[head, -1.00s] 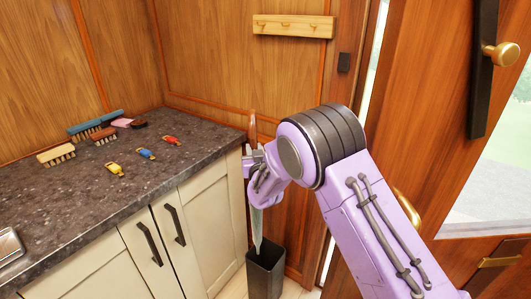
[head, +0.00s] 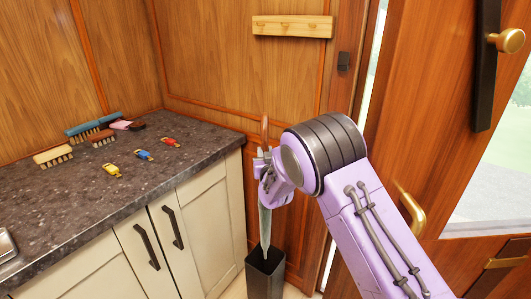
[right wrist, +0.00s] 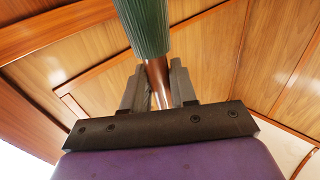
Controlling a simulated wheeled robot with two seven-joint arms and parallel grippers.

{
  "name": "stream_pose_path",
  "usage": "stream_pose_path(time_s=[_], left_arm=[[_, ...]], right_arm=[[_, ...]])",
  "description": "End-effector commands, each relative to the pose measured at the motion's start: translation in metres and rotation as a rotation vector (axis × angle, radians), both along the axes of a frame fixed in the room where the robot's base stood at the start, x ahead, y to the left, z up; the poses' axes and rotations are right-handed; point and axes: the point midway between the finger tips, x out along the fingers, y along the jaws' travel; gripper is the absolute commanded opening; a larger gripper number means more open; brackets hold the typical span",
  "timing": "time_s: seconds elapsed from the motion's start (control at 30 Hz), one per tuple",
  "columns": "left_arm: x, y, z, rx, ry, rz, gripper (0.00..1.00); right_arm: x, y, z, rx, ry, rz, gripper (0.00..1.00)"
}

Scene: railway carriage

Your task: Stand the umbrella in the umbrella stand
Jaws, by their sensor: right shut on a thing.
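The umbrella shows in the head view as a brown handle (head: 265,130) above a grey-green folded canopy (head: 265,222). It hangs nearly upright, tip down. My right gripper (head: 263,162) is shut on it just below the handle. In the right wrist view, the ribbed green canopy (right wrist: 145,28) and brown shaft (right wrist: 157,78) run between the fingers of the right gripper (right wrist: 158,88). The dark square umbrella stand (head: 265,276) is on the floor directly below. The tip is at the stand's opening; I cannot tell how far inside. My left gripper is out of view.
A counter (head: 110,210) with cream cupboards (head: 205,225) stands close on the left, holding several brushes and key tags (head: 143,155). A wooden wall with a peg rail (head: 292,26) is behind. A door with a brass handle (head: 412,208) is on the right.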

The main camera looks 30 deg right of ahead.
Motion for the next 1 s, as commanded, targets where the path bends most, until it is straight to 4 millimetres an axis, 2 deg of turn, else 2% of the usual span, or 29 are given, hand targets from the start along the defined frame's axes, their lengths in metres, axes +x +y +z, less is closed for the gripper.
stream_pose_path(time_s=[0.03,1.0], left_arm=[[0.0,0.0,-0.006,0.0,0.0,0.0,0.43],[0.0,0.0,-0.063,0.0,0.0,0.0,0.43]], right_arm=[[0.0,0.0,-0.006,-0.001,-0.003,0.0,0.0],[0.0,0.0,-0.085,-0.001,-0.004,0.0,0.0]])
